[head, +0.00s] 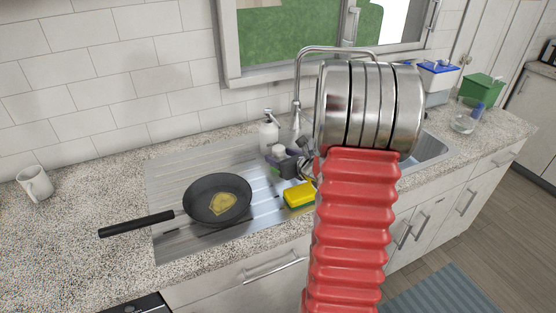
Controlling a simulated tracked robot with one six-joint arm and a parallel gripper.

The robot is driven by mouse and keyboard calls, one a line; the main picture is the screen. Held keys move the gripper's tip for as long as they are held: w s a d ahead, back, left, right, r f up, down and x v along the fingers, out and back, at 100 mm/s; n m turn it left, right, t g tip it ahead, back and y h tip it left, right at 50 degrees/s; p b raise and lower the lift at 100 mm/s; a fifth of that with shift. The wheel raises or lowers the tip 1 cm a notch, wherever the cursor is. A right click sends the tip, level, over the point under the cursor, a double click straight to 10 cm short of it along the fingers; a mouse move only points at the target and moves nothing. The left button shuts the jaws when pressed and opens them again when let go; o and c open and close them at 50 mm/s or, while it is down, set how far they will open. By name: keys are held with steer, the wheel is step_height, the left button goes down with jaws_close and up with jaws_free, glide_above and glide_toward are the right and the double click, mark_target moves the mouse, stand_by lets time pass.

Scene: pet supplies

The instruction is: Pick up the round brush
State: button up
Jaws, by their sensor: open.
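I cannot single out the round brush for certain. A small cluster of grey and dark items (284,164), with a pale rounded top, stands at the back edge of the sink, left of my arm. The brush may be among them, but they are too small and partly covered to tell. My red ribbed arm with its metal cylinder rises through the right middle of the head view and hides much of the sink (432,149).
A yellow sponge (299,195) lies just left of my arm. A black frying pan (217,199) with yellow food rests on the drainboard (172,178). A white soap bottle (268,132) stands behind. A mug (35,184), glass jar (465,121) and green box (483,90) stand on the counter.

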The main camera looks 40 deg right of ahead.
mark_target(280, 146)
stand_by(0.3)
steer(key=c, duration=0.8)
steer(key=shift+r, duration=0.1)
steer(key=shift+r, duration=1.6)
steer(key=shift+s+d+r, duration=0.1)
steer(key=shift+s+d, duration=0.05)
steer(key=shift+d, duration=0.15)
steer(key=s+d, duration=0.1)
steer(key=d, duration=0.4)
steer(key=s+d, duration=0.2)
steer(key=d, duration=0.4)
steer(key=s+d, duration=0.2)
steer(key=d, duration=0.3)
steer(key=shift+d, duration=0.35)
steer(key=shift+w, duration=0.1)
